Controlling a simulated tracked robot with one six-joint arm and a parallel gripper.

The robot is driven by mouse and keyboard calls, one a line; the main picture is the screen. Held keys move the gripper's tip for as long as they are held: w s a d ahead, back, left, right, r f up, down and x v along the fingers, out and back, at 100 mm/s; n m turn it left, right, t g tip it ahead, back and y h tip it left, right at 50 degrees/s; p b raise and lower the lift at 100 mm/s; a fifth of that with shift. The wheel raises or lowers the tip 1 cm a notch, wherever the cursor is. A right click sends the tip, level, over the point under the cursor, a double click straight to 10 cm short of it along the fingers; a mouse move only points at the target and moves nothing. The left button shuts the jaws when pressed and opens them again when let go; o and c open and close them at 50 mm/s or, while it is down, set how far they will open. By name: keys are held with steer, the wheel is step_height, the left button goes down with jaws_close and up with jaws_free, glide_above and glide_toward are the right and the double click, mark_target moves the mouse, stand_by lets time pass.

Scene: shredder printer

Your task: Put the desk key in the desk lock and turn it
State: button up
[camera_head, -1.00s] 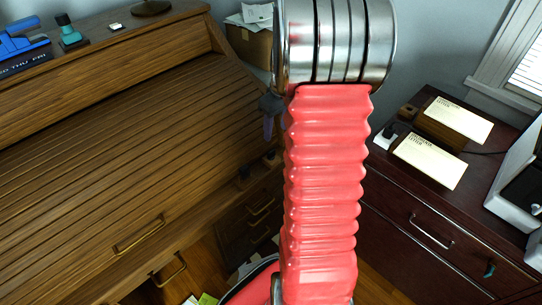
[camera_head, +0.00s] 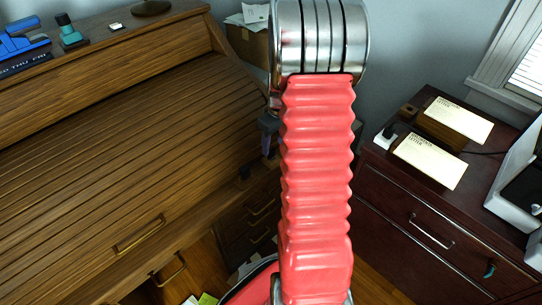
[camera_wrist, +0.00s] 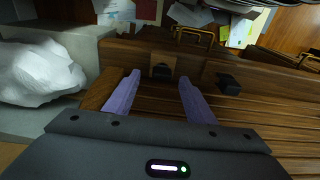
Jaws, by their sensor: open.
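My gripper (camera_wrist: 160,80) is open, with its two purple fingers apart and nothing between them. In the head view only part of my gripper (camera_head: 268,143) shows behind the red arm, beside the right end of the desk. A small dark block with a paler front (camera_wrist: 162,67) sits on the wooden desk edge, just beyond the gap between the fingertips. A second dark block (camera_wrist: 228,84) sits to its right. One such block (camera_head: 243,173) also shows in the head view. I cannot tell which block is the lock, and I cannot make out the key.
The roll-top desk (camera_head: 110,150) has its slatted cover down. A crumpled white bag (camera_wrist: 40,75) lies left in the wrist view. Papers and a cardboard box (camera_head: 250,45) stand behind the desk. A dark red cabinet (camera_head: 400,205) with letter boxes stands right, bare floor between.

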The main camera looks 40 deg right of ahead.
mark_target(271, 151)
steer(key=f, duration=0.4)
steer(key=shift+w+a+f, duration=0.2)
steer(key=shift+w+f, duration=0.2)
steer(key=c, duration=1.1)
